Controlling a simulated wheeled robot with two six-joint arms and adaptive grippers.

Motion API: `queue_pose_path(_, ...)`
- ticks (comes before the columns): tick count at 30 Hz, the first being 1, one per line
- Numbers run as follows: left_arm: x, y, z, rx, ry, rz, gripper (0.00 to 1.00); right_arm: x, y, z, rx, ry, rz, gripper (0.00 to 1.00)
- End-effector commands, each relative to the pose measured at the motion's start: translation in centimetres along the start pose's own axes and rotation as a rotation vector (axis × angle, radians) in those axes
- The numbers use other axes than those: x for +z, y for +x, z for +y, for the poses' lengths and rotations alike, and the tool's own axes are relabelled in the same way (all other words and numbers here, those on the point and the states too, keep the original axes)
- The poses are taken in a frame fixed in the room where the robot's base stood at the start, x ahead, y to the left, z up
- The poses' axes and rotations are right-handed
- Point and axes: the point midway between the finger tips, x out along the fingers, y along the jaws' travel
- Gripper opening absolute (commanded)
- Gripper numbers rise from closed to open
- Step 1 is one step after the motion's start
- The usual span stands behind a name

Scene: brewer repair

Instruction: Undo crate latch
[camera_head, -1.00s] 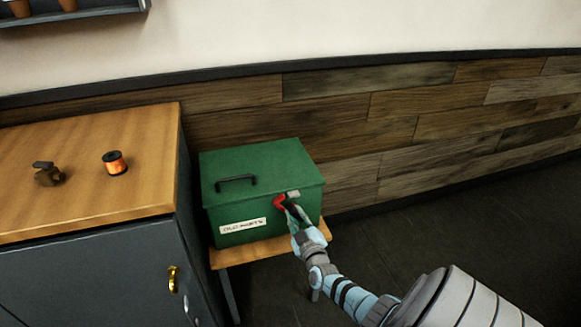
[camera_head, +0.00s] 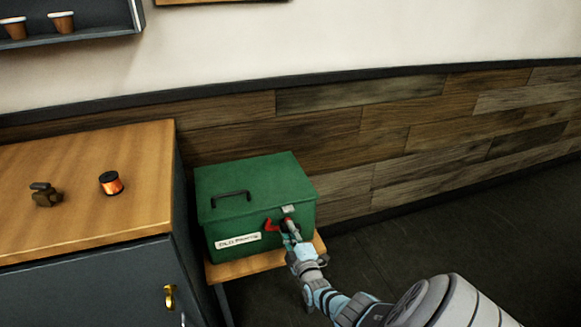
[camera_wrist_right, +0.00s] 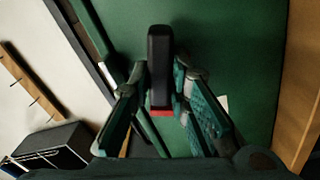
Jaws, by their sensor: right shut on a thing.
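The green crate (camera_head: 250,192) stands on a small wooden stand with its lid down. A black handle is on the lid and a white label on the front. The latch (camera_head: 270,225) shows red on the crate's front, below a light grey catch piece (camera_head: 288,209) at the lid's edge. My right gripper (camera_head: 289,231) is at the crate's front, shut on the latch. In the right wrist view a black lever (camera_wrist_right: 160,60) with a red part at its near end sits between the fingers, partly hidden by them. My left gripper is not in view.
A cabinet with a wooden top (camera_head: 110,215) stands close to the left of the crate. On it are a copper wire spool (camera_head: 111,183) and a small brown object (camera_head: 45,194). A wall is behind; dark floor (camera_head: 500,225) is free at right.

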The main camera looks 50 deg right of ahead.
Motion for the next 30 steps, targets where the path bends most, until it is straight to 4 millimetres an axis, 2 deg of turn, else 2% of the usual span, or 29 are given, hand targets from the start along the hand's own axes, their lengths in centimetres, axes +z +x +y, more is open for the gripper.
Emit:
queue_pose_path(11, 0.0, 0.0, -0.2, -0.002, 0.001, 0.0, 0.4, 0.1, -0.1, -0.1, -0.004, -0.013, -0.001, 0.0)
queue_pose_path(12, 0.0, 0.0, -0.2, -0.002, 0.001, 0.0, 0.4, 0.1, -0.1, -0.1, -0.004, -0.013, -0.001, 0.21)
queue_pose_path(15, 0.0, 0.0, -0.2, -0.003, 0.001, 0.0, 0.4, 0.1, -0.1, -0.1, -0.003, -0.011, -0.001, 0.37)
queue_pose_path(25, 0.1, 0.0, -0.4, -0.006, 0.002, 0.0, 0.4, 0.1, -0.2, -0.1, -0.002, -0.009, 0.0, 0.37)
queue_pose_path(30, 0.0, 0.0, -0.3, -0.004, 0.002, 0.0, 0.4, 0.1, -2.0, -0.1, -0.001, -0.009, 0.002, 0.37)
